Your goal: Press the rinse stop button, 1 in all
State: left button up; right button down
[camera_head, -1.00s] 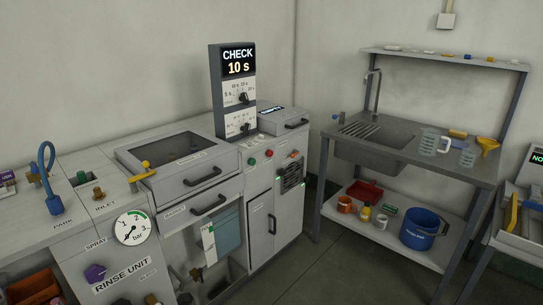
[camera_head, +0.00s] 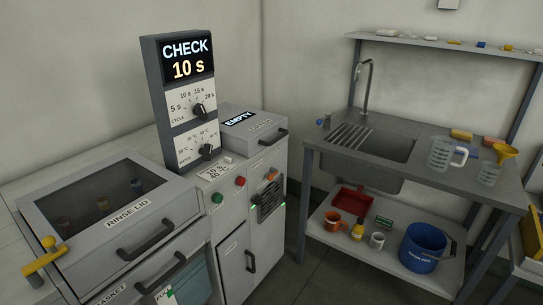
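On the front edge of the machine cabinet's top sit a green button (camera_head: 217,197) and a red button (camera_head: 240,182). Their labels are too small to read, so I cannot tell from lettering which one is the rinse stop. Both appear uncovered. An orange-red control (camera_head: 271,175) shows further right on the front, above a dark vent grille. The display (camera_head: 187,58) on the grey column reads CHECK 10 s, above cycle and water dials. Neither of my grippers is in view.
The rinse lid (camera_head: 118,203) is closed at the left, with a yellow-handled lever (camera_head: 43,256) beside it. A box marked EMPTY (camera_head: 252,128) stands behind the buttons. The sink table (camera_head: 470,185) with jugs stands at the right. Floor (camera_head: 318,275) shows between cabinet and table.

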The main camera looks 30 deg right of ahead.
aim_at(240, 182)
jog(key=i+l+z, duration=0.15)
jog(key=i, duration=0.3)
jog(key=i+z, duration=0.15)
jog(key=i, duration=0.25)
